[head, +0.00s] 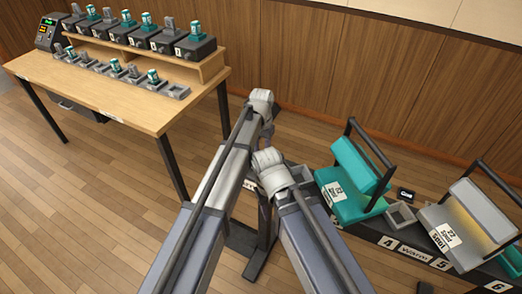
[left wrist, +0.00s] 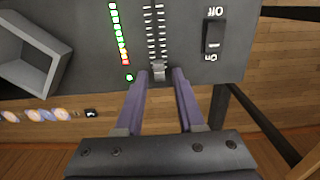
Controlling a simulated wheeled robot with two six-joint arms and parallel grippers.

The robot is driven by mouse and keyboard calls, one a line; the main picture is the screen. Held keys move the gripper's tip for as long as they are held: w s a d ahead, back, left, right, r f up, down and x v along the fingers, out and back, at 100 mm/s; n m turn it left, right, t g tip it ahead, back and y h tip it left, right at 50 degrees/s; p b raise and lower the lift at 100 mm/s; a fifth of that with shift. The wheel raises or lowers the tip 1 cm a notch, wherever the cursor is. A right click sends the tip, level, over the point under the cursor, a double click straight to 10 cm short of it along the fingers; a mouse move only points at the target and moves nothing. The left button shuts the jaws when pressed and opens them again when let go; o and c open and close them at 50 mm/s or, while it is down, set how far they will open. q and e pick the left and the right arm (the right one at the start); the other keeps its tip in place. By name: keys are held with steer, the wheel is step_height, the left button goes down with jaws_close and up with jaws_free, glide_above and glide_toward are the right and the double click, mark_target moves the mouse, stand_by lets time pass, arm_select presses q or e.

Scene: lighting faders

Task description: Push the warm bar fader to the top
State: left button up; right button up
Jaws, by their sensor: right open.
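In the left wrist view, my left gripper (left wrist: 160,75) is open, with one finger on each side of a small grey fader knob (left wrist: 158,70). Small gaps seem to remain beside the knob. The knob sits at the lower picture end of its slot, near a red light. A column of green lights (left wrist: 115,30) runs beside the slot on the dark panel (left wrist: 185,70). The OFF/On lettering appears upside down. In the head view, both my arms reach forward, the right one (head: 315,240) in front. The right fingers are hard to make out, and the fader is hidden.
A rocker switch (left wrist: 213,35) and a grey open tray (left wrist: 30,55) flank the fader slot. A dark bench at right carries a teal lamp (head: 345,205), a pale lamp (head: 465,228) with a warm glow, and a Warm label (head: 413,252). A wooden table (head: 125,100) stands at left.

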arm_select(q)
steer(key=shift+o, duration=0.4)
steer(key=shift+r, duration=0.15)
step_height(320, 180, up, 8)
steer(key=p, duration=0.8)
steer(key=shift+f, duration=0.2)
steer(key=shift+s, duration=0.1)
steer(key=s+a+n, duration=0.1)
steer(key=s+a, duration=0.4)
steer(key=s, duration=0.7)
steer(key=s+a+n+y, duration=0.1)
steer(key=s+a, duration=0.4)
steer(key=s, duration=0.8)
steer(key=shift+s+r, duration=0.2)
steer(key=shift+r, duration=0.15)
